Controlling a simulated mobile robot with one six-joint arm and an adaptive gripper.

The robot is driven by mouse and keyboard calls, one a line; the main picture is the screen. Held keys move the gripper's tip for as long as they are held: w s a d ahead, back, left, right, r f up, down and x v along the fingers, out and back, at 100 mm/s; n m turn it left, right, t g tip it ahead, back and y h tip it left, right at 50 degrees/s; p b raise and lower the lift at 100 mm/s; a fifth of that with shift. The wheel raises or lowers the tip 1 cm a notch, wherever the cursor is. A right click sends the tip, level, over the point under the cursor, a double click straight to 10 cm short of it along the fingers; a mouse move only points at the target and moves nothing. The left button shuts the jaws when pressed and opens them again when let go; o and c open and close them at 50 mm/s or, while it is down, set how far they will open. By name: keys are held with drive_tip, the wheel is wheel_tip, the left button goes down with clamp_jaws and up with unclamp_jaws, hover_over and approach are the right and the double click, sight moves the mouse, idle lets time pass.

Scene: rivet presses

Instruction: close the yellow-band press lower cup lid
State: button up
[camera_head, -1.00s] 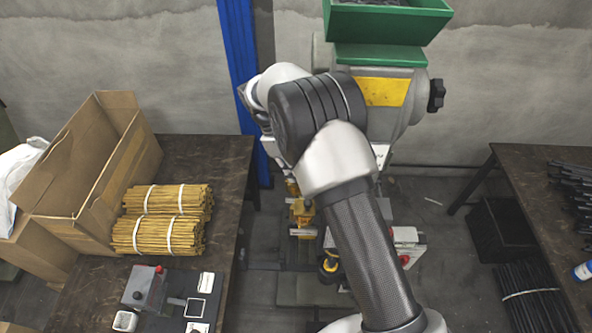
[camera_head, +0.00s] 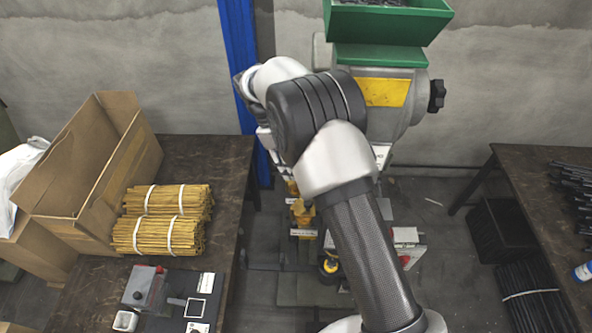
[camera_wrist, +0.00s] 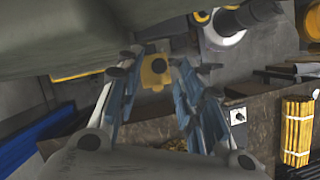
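The press (camera_head: 408,105) with the yellow band (camera_head: 384,92) stands behind my arm in the head view, with a green hopper on top. Yellow parts (camera_head: 303,212) show low on the press, partly hidden by my arm. I cannot make out the lower cup or its lid for sure. In the wrist view, my gripper (camera_wrist: 160,62) has its two fingers apart, with nothing held between them. A yellow part (camera_wrist: 155,72) with a dark round spot shows beyond the gap; I cannot tell whether the fingers touch it.
A left table (camera_head: 215,160) holds an open cardboard box (camera_head: 100,170), bundled yellow rods (camera_head: 160,235) and a small grey device (camera_head: 145,287). A right table (camera_head: 530,200) holds black rods. A blue post (camera_head: 238,60) rises close behind my arm. The grey press bulk fills the wrist view's top left.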

drive_tip(key=v, duration=0.9)
drive_tip(key=shift+r, duration=0.25)
drive_tip(key=shift+s+f, duration=0.1)
